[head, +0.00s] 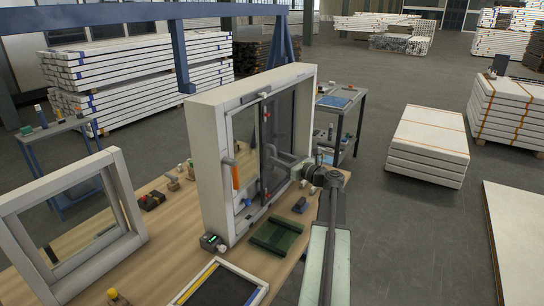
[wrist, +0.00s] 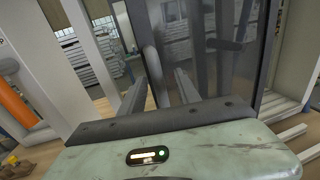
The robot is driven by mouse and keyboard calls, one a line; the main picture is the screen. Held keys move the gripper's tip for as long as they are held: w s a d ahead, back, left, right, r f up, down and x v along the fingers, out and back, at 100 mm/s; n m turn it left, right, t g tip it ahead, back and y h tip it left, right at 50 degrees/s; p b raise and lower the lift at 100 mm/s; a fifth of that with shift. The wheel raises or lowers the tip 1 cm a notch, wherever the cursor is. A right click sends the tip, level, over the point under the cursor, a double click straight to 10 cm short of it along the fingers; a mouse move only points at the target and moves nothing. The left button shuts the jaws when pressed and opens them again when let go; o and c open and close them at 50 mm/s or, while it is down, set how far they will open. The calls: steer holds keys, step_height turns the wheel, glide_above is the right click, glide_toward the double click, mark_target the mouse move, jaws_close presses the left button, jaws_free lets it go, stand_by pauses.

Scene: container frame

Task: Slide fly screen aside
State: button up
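The fly screen (head: 283,125) is a dark mesh panel in a dark frame, upright in the right part of the white container frame (head: 212,160). In the wrist view the mesh (wrist: 205,45) fills the centre right, and its dark upright edge bar (wrist: 147,50) runs down between my fingers' lines. My gripper (head: 272,156) is at the screen's left edge at mid height. In the wrist view my gripper's two fingers (wrist: 160,82) stand apart, one on each side of the edge bar. Contact cannot be told.
The left part of the opening is clear of mesh. Stacked white panels (head: 428,140) stand at right.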

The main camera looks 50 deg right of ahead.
steer(key=shift+w+a, duration=0.2)
steer(key=shift+w, duration=1.25)
jaws_close()
